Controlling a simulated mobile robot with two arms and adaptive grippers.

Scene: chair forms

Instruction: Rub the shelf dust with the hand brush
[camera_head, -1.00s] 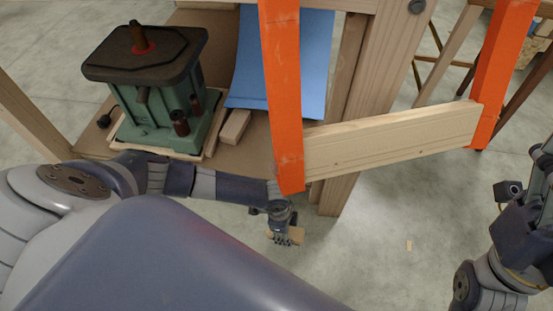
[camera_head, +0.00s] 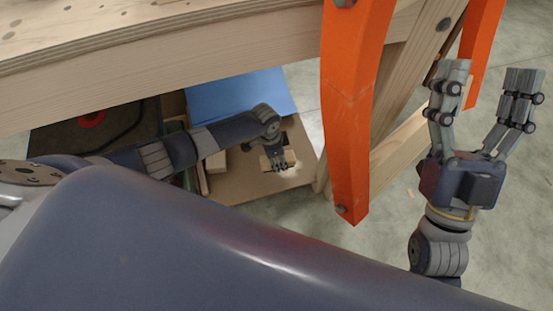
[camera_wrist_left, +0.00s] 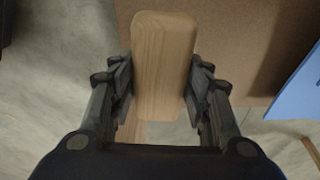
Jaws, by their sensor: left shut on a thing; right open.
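My left gripper (camera_head: 277,163) reaches under the bench top and is shut on the pale wooden back of the hand brush (camera_head: 288,158). In the left wrist view the brush's wooden block (camera_wrist_left: 163,62) sits between both fingers; its bristles are hidden. The brown lower shelf (camera_head: 238,190) lies beneath the brush in the head view. A faint pale patch, possibly the dust (camera_head: 291,174), shows beside the brush. I cannot tell whether the brush touches the shelf. My right gripper (camera_head: 487,88) is open and empty, to the right of the bench.
The thick bench top (camera_head: 180,62) hangs over the shelf. An orange upright (camera_head: 350,110) stands right of my left gripper. A blue sheet (camera_head: 235,92) and a partly hidden machine (camera_head: 85,135) are on the shelf. Bare floor lies at right.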

